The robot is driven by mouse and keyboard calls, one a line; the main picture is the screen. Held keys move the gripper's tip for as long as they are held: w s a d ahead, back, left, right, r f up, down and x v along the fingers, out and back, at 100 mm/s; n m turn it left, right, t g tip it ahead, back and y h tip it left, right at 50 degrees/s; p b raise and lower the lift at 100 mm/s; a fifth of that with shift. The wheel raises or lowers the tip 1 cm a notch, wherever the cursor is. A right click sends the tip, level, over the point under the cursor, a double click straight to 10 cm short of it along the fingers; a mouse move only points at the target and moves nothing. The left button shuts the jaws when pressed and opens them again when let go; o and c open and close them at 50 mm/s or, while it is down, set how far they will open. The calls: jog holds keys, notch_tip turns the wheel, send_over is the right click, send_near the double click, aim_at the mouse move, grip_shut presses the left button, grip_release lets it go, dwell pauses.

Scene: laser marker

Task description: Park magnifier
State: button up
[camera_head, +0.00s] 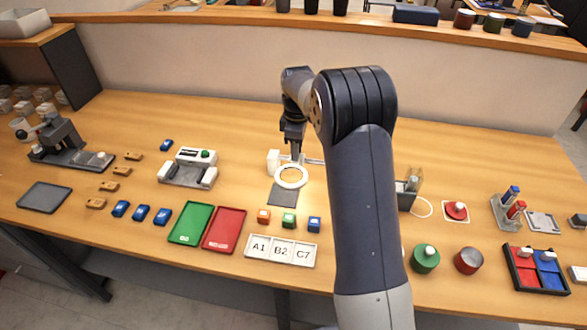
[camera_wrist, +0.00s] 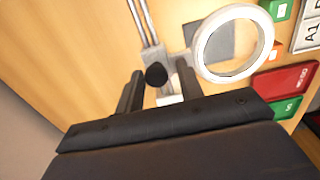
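The magnifier is a white ring lens (camera_head: 291,167) on a white mount (camera_head: 273,161), near the middle of the table. The ring (camera_wrist: 198,48) fills the upper right of the wrist view, over part of a dark grey square pad (camera_head: 281,197). A round black knob (camera_wrist: 156,74) shows beside the ring, near metal rails (camera_wrist: 147,28). My gripper (camera_wrist: 159,84) is open above the mount, its two dark fingers apart on either side of the knob. Neither finger clearly touches it.
Orange, green and blue blocks (camera_head: 289,220) stand in front of the pad, behind a tray marked A1, B2, C7 (camera_head: 281,264). Green (camera_head: 190,224) and red (camera_head: 224,230) trays lie front left. A grey device (camera_head: 188,170) stands left. My arm hides table to the right.

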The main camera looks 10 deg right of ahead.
jog(key=shift+s+f, duration=0.2)
jog(key=shift+f, duration=0.65)
jog(key=shift+c, duration=0.6)
jog(key=shift+d, duration=0.2)
jog(key=shift+s+d+b, duration=0.1)
jog(key=shift+s+d, duration=0.45)
jog(key=shift+d, duration=0.8)
jog(key=shift+s+d+b, duration=0.1)
jog(key=shift+s+d, duration=0.5)
jog(key=shift+d, duration=0.75)
jog(key=shift+s+d+b, duration=0.1)
jog(key=shift+s+d, duration=0.45)
jog(key=shift+d, duration=0.8)
jog(key=o, duration=0.6)
jog(key=shift+w+f, duration=0.1)
jog(key=shift+w, duration=0.05)
notch_tip(320, 180, up, 8)
jog(key=p, duration=0.5)
jog(key=shift+w+f+p, duration=0.25)
jog(key=shift+p, duration=0.15)
